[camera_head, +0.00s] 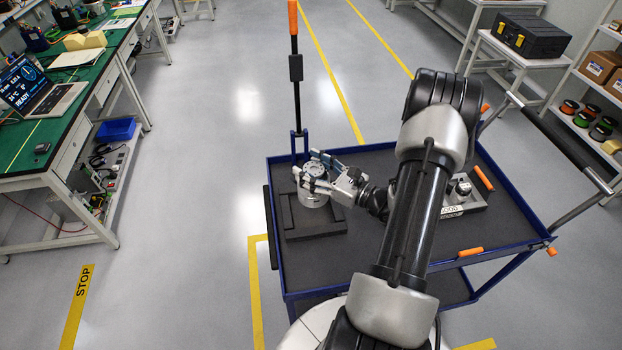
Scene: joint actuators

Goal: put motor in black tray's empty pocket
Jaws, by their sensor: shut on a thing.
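The motor (313,200), a short silver cylinder with a round detailed top, is upright at the left side of the cart. My gripper (311,170) reaches in from the right and is shut on the motor near its top. The black tray (318,232) lies on the cart under and in front of the motor. The motor is over the tray's back part and hides it. I cannot tell whether the motor touches the tray or hangs just above it, and the pocket under it is hidden.
The blue-edged cart (372,268) has a dark top with free room in front of my arm. A grey labelled fixture (455,209) stands at the right, partly behind my arm. Orange-handled items (483,177) lie nearby. A black pole (295,90) rises at the cart's back left.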

